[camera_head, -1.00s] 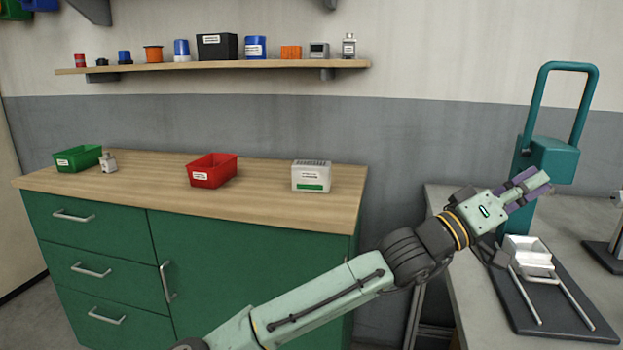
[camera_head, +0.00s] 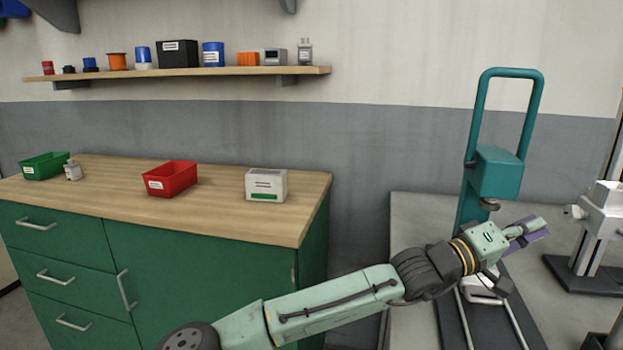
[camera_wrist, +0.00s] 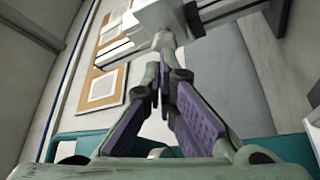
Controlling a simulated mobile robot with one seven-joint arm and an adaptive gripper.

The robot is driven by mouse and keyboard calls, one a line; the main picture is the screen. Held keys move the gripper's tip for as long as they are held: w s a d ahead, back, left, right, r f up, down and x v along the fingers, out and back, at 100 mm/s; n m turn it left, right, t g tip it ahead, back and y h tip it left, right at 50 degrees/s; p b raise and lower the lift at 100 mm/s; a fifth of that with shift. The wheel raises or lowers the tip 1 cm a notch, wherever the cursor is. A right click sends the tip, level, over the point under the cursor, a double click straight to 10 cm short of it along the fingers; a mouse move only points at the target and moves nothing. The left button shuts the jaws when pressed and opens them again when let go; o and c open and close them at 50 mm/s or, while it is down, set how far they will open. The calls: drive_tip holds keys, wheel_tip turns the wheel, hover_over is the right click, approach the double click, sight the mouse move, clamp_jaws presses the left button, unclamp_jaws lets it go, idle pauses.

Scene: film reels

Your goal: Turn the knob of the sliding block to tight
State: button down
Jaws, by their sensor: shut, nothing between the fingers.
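A pale grey block (camera_head: 603,207) sits on an upright metal column at the right edge of the head view. A small light knob (camera_head: 575,212) sticks out from its left side. My gripper (camera_head: 540,232) points right toward the knob, apart from it, with its purple-padded fingers together and empty. In the wrist view, the block (camera_wrist: 165,14) is at the top, and the knob (camera_wrist: 161,41) lies just beyond my fingertips. Whether the tips touch it there is unclear. The knob's setting cannot be read.
A teal press (camera_head: 495,172) with a tall handle stands behind my gripper. A whitish part (camera_head: 482,291) sits on its rails below my wrist. The wooden counter (camera_head: 220,218) at left holds a red bin (camera_head: 170,180), a green bin (camera_head: 42,168) and a white box (camera_head: 266,186).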

sight(572, 214)
drive_tip(key=shift+s+d+p, duration=0.15)
drive_tip(key=shift+s+d, duration=0.1)
drive_tip(key=shift+d, duration=0.85)
drive_tip(key=shift+s+d+p, duration=0.1)
drive_tip(key=shift+s+d, duration=0.15)
drive_tip(key=shift+d, duration=0.8)
drive_tip(key=shift+s+d+p, duration=0.15)
drive_tip(key=shift+s+d, duration=0.1)
drive_tip(key=shift+d, duration=0.85)
drive_tip(key=shift+w, duration=0.1)
